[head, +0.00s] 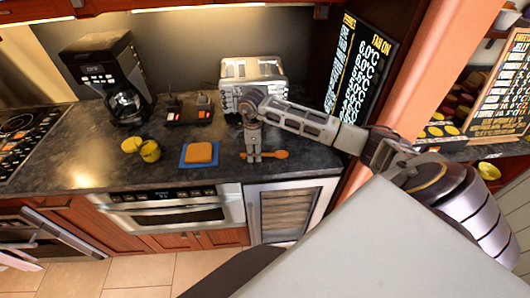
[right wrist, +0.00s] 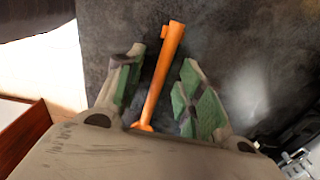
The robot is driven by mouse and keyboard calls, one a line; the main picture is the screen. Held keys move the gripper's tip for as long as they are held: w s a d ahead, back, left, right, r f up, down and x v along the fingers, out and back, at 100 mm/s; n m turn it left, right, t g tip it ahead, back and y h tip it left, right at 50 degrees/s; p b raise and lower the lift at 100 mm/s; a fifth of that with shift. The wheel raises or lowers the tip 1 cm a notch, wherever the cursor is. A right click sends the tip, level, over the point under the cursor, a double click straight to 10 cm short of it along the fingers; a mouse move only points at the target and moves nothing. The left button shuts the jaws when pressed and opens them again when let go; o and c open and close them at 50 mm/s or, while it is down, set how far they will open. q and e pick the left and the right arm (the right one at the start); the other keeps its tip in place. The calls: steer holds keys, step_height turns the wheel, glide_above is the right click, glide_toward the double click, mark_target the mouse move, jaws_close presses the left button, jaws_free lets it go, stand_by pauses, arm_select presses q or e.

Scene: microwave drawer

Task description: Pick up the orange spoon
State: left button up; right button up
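The orange spoon (head: 279,154) lies flat on the dark countertop near its front edge in the head view. My right gripper (head: 253,158) points down over the spoon's left part, with the spoon's wider end showing to its right. In the right wrist view the gripper (right wrist: 161,62) is open, with green-padded fingers on either side of the orange spoon (right wrist: 165,65). Gaps show between the spoon and both fingers there. The spoon's lower end is partly hidden behind the gripper body.
A blue mat with an orange-brown slab (head: 199,153) lies left of the gripper. Two yellow cups (head: 150,151) and a coffee maker (head: 115,80) stand further left. A silver toaster (head: 252,76) is behind the gripper. A menu board (head: 358,65) stands back right.

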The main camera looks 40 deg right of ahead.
steer(key=shift+f, duration=0.2)
stand_by(0.3)
jaws_close()
